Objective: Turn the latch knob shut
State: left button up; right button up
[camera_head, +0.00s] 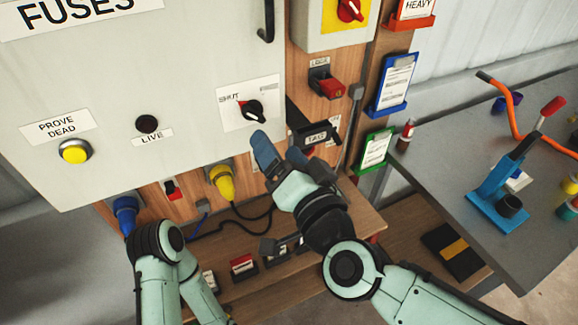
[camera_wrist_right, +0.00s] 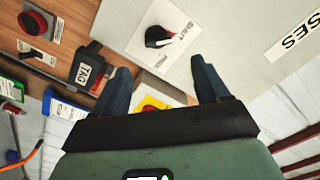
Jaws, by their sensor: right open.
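The word SHUT is printed at the plate's upper left in the head view. My right gripper (camera_head: 278,153) is open and empty, just below the knob and apart from it. In the right wrist view the knob (camera_wrist_right: 160,37) shows beyond and between the two open fingers (camera_wrist_right: 158,75). Its white mark points to the right there, near the SHUT print.
A black TAG box (camera_head: 314,136) sits right of the door, close to my right gripper. Yellow (camera_head: 221,181) and blue (camera_head: 126,210) plugs hang below the door. A grey table (camera_head: 455,150) with a blue stand (camera_head: 500,185) is at the right.

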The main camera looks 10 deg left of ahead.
jog(key=shift+v, duration=1.55)
jog(key=shift+w, duration=0.1)
jog(key=w+d+f+g+h, duration=0.2)
jog(key=w+f, duration=0.2)
jog(key=f, duration=0.7)
jog(key=w+d+f+g+h, duration=0.15)
jog(key=w+f, duration=0.25)
jog(key=f, duration=0.8)
jog(key=s+d+f+g+h, duration=0.1)
jog(key=d+f+g, duration=0.15)
jog(key=f, duration=0.65)
jog(key=s+d+f+g+h, duration=0.1)
jog(key=d+f+h, duration=0.15)
jog(key=f, duration=0.65)
jog(key=s+d+f+m+g, duration=0.1)
jog(key=s+d+f+g, duration=0.3)
jog(key=s+f, duration=0.8)
jog(key=s+d+f+m+g, duration=0.1)
jog(key=s+d+f+g, duration=0.3)
jog(key=s+f, duration=0.8)
jog(key=shift+d+g+y, duration=0.4)
jog(key=shift+d, duration=0.05)
